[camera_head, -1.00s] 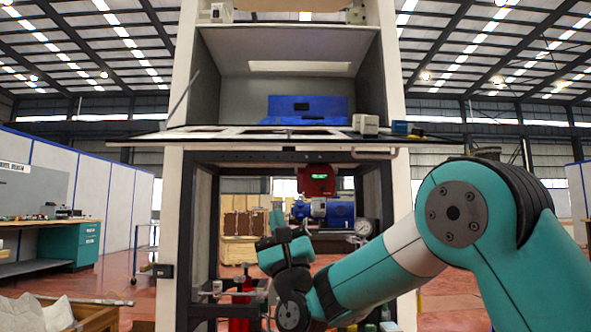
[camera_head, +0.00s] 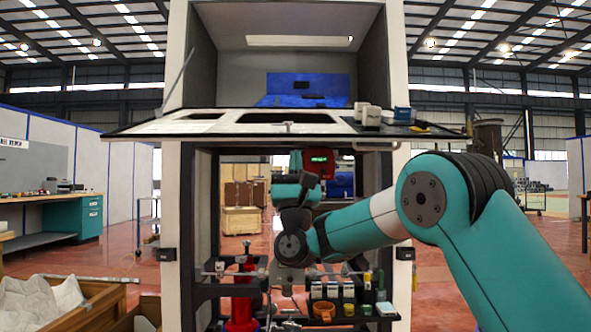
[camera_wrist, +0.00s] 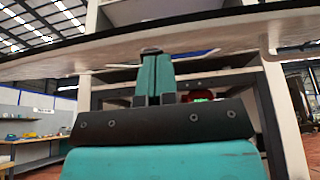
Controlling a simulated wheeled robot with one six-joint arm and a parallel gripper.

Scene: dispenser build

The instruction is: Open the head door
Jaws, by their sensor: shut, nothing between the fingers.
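The head door appears to be the wide pale panel (camera_head: 215,128) across the front of the cabinet's upper compartment. It lies close to level, with dark cut-outs in its face. In the wrist view its pale underside (camera_wrist: 215,38) spans the top of the picture. My gripper (camera_head: 296,154) points up beneath the panel's front middle, in front of the cabinet's open lower bay. Its teal fingers (camera_wrist: 152,56) are together and empty. Their tips come up to a small fitting on the panel's underside; I cannot tell whether they touch it.
Small white boxes (camera_head: 366,116) and a blue-white box (camera_head: 404,115) appear on the panel's right part. Below, a shelf (camera_head: 345,314) holds several small containers and an orange bowl (camera_head: 324,311). A red cylinder (camera_head: 243,300) stands left. Cabinet posts flank my arm.

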